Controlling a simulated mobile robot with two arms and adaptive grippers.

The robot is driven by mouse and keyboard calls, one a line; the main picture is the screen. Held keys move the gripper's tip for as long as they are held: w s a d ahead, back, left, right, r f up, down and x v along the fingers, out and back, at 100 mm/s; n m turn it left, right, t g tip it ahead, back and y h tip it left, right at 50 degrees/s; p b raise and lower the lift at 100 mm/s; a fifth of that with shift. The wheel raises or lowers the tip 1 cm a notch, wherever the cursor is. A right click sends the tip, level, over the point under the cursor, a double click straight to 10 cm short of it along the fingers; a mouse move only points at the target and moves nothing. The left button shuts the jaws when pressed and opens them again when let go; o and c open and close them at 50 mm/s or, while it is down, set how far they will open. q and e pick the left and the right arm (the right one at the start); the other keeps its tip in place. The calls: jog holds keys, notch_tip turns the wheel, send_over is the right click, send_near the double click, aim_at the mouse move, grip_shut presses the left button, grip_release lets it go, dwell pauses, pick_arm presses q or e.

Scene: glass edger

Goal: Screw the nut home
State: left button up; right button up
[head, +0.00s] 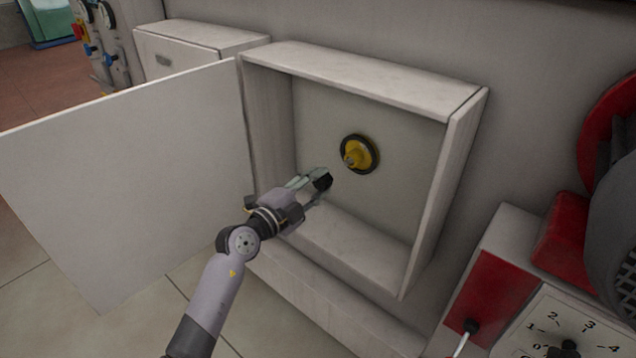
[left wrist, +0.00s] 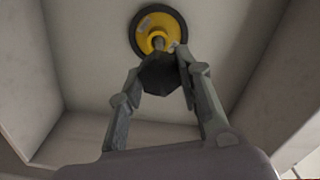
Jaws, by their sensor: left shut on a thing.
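The nut (left wrist: 160,72) is a dark piece between the fingertips of my left gripper (left wrist: 165,68). In the head view my left gripper (head: 318,182) is inside the open box, shut on the dark nut (head: 323,180). A yellow hub with a black rim (head: 360,153) is on the back wall of the box, with a short stub at its centre. In the left wrist view the hub (left wrist: 160,30) and its stub (left wrist: 158,43) appear just beyond the nut. In the head view the nut is apart from the stub, below and left of it. My right gripper is not in view.
The white box (head: 360,75) has side walls and a bottom ledge around the hub. Its door (head: 130,180) stands open to the left. A red machine with a dial panel (head: 570,335) stands at the right.

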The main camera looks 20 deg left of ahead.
pick_arm(q)
jog(key=shift+d, duration=0.1)
jog(key=shift+r+p, duration=0.1)
jog(key=shift+p, duration=0.3)
jog(key=shift+w+d, duration=0.1)
jog(key=shift+w, duration=0.45)
jog(key=shift+p+x, duration=0.75)
jog(key=shift+x, duration=1.65)
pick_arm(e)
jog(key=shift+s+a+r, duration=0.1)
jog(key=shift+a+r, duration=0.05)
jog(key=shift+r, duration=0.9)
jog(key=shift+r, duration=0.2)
pick_arm(q)
jog(key=shift+p, duration=0.4)
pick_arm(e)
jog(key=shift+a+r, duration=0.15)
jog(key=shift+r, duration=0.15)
